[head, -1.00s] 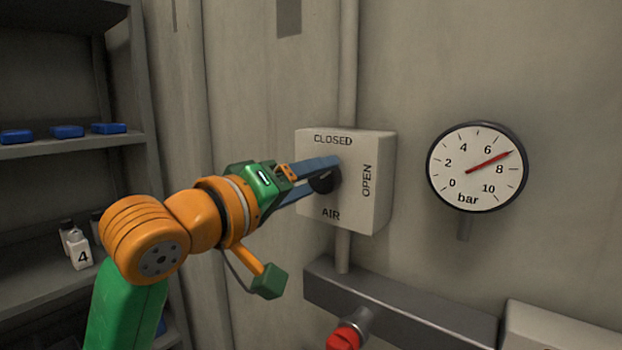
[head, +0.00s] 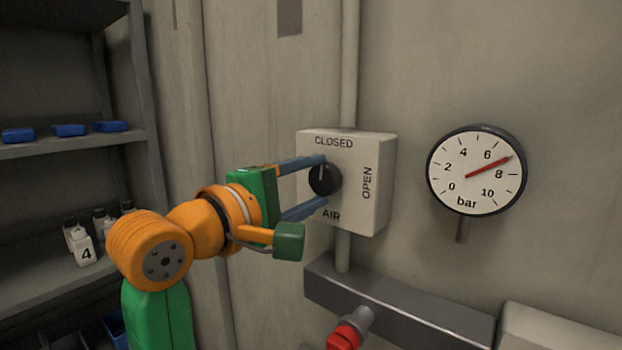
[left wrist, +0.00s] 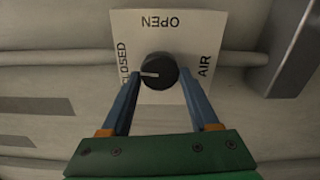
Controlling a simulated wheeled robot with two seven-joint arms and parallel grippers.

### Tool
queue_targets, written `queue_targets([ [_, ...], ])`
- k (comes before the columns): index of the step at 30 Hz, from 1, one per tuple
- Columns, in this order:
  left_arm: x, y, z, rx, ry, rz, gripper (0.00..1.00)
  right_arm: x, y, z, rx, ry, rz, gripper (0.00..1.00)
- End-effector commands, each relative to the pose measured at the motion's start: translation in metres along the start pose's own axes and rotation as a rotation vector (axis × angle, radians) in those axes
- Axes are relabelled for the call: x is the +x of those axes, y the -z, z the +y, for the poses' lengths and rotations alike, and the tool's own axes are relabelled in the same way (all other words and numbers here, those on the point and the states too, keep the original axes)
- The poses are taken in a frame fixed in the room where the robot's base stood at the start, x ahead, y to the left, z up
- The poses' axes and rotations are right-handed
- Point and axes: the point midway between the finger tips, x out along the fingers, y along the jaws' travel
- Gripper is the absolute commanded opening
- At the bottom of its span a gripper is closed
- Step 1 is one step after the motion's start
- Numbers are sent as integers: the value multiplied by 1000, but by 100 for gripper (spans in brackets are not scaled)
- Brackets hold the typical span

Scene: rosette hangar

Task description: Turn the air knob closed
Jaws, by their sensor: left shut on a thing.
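The black air knob (head: 324,180) sits on a pale box (head: 380,185) marked CLOSED at the top, OPEN at the right and AIR below. Its white pointer line points up toward CLOSED in the head view. In the left wrist view the knob (left wrist: 158,71) has its line toward the CLOSED lettering. My left gripper (head: 323,180) has one blue finger above and one below the knob, and is shut on it. The fingers also flank the knob in the left wrist view. My right gripper is not in view.
A round gauge (head: 476,170) right of the box reads between 7 and 8 bar. Below are a grey rail (head: 400,305) and a red-handled valve (head: 345,337). Shelves (head: 75,148) with blue items and small bottles stand at the left.

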Motion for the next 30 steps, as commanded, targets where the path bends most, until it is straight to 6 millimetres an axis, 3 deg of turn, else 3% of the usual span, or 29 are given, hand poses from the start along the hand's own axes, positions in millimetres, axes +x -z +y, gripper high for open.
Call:
queue_targets([
  [24, 0, 0, 1, -107, -5, 0, 6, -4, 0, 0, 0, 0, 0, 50],
  [25, 0, 0, 1, -107, -5, 0, 67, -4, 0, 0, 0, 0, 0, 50],
  [28, 0, 0, 1, -106, -4, 0, 91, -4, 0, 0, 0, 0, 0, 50],
  [30, 0, 0, 1, -106, -3, 0, 91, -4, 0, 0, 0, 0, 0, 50],
])
